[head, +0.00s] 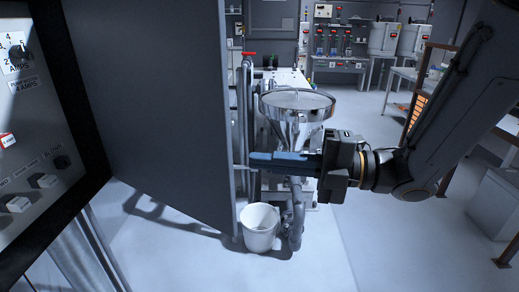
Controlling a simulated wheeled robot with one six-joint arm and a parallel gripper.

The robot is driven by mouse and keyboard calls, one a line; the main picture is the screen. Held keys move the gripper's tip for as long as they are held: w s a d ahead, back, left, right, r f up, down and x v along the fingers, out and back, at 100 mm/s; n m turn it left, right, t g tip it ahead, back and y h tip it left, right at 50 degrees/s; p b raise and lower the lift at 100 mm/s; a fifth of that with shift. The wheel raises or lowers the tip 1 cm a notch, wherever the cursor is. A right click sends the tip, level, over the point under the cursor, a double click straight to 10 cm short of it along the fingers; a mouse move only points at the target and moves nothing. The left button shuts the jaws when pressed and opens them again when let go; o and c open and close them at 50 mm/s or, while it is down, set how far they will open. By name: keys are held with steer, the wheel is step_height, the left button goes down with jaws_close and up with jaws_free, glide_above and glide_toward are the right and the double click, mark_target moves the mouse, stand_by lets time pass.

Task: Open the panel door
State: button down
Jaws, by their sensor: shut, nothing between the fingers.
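The grey panel door (165,105) stands swung out from the dark-framed control panel (35,150) at the left, so the panel face shows. My gripper (252,160) reaches in from the right and points left. Its blue fingers are shut with nothing between them. The fingertips are close to the door's free edge; I cannot tell whether they touch it. The door's far side and any handle on it are hidden.
A steel hopper (297,105) stands behind my gripper, with pipework below. A white bucket (260,228) is on the floor by the door's lower edge. A railing (418,95) and a grey box (490,205) are at the right. Floor in front is clear.

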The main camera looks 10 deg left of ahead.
mark_target(223, 156)
steer(key=w+a+p, duration=0.3)
steer(key=a+p, duration=0.1)
steer(key=a, duration=0.3)
steer(key=shift+w, duration=0.35)
steer(key=shift+a, duration=0.1)
